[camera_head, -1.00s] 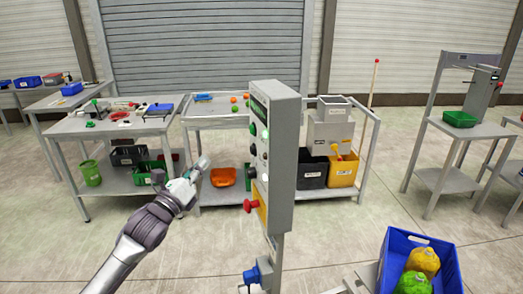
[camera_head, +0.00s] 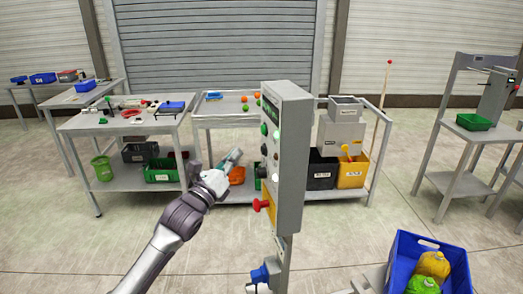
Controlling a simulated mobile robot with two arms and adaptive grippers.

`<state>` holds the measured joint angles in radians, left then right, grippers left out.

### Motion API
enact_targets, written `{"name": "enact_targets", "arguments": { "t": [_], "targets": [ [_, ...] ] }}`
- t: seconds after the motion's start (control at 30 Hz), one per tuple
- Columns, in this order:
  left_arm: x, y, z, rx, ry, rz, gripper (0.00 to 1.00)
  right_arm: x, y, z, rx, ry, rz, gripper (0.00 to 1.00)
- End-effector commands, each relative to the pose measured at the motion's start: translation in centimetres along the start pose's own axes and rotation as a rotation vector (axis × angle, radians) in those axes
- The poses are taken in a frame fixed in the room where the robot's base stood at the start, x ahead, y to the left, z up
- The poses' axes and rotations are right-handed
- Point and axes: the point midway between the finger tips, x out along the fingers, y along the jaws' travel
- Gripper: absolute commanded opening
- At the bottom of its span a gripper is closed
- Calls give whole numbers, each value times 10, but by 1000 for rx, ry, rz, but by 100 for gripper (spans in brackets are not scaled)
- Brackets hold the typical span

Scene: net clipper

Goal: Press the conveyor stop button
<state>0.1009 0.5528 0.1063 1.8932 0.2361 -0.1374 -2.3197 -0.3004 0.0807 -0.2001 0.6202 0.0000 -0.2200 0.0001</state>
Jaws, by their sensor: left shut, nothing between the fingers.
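A grey control box (camera_head: 293,160) stands on a post in the middle of the head view, its button face turned to the left. It carries green, black and white buttons, and low on it a red mushroom button (camera_head: 262,205) on a yellow plate. My left gripper (camera_head: 233,157) is shut and empty, left of the box and apart from it, higher in the picture than the red button. Which button is the conveyor stop cannot be read from the labels.
A blue crate (camera_head: 398,262) with yellow and green bundles stands at the lower right. Behind are a table with tools (camera_head: 75,122), a cart with coloured balls (camera_head: 205,121) and a grey stand (camera_head: 460,160). The floor around my left arm is clear.

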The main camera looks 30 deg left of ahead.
Motion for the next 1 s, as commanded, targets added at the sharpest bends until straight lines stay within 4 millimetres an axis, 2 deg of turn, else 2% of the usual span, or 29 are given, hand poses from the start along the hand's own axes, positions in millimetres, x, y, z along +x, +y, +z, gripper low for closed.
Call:
{"name": "enact_targets", "arguments": {
  "t": [0.1, 0.33, 1.0],
  "targets": [
    [12, -9, -8, -1, -2, -2, 0, 0, 0, 0, 0, 0, 0, 45],
    [23, -18, -17, 0, 0, -2, 0, 0, 0, 0, 0, 0, 0, 45],
    [25, -19, -18, 1, 1, -1, 0, 0, 0, 0, 0, 0, 0, 45]
  ]
}}
